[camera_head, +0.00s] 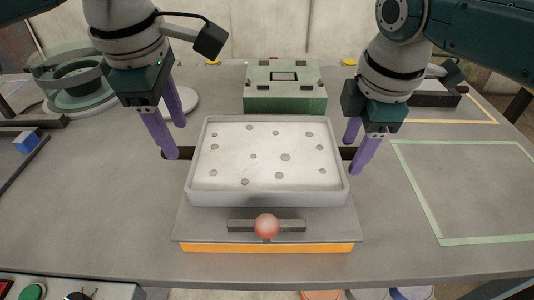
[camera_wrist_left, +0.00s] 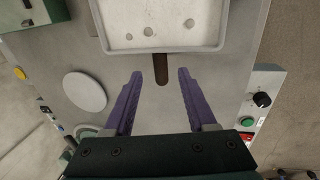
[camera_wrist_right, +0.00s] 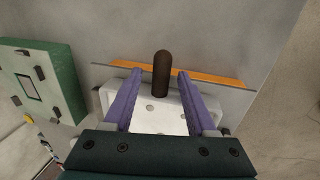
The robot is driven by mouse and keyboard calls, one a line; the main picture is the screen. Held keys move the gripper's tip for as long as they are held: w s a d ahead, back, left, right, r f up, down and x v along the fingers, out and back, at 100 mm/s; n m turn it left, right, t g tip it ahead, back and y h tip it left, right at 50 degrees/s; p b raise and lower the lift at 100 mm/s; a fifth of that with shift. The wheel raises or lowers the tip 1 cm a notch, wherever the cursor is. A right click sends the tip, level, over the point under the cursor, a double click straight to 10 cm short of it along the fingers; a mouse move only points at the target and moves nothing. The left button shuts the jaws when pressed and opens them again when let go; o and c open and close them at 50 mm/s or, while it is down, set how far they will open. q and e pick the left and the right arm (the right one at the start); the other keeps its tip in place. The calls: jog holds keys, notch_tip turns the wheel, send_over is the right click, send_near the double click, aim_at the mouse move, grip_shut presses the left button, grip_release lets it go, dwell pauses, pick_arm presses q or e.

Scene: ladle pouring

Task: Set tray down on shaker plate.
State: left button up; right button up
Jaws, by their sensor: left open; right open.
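The white tray (camera_head: 268,198), with several grey round spots inside, sits level over the grey shaker plate (camera_head: 200,225) and appears to rest on it. The plate has an orange front edge and a red ball knob (camera_head: 266,226). My left gripper (camera_head: 174,135) is open at the tray's left dark handle (camera_wrist_left: 161,68), whose end lies between the fingertips with gaps on both sides. My right gripper (camera_head: 358,148) is open, its fingers on either side of the right dark handle (camera_wrist_right: 162,75), with no clear contact. The tray hides the plate's rear part.
A green box (camera_head: 285,95) stands behind the tray. A green-taped rectangle (camera_head: 470,190) on the right is empty. A blue cube (camera_head: 26,142) and a round green-rimmed device (camera_head: 75,80) are at left. A control panel (camera_head: 70,290) is at the front left.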

jog(key=shift+r, duration=0.1)
pick_arm(q)
notch_tip(320, 180, up, 8)
jog(key=s, duration=0.1)
jog(key=shift+s+f, duration=0.2)
pick_arm(e)
notch_tip(320, 180, up, 12)
jog(key=s, duration=0.2)
jog(key=shift+s+f, duration=0.2)
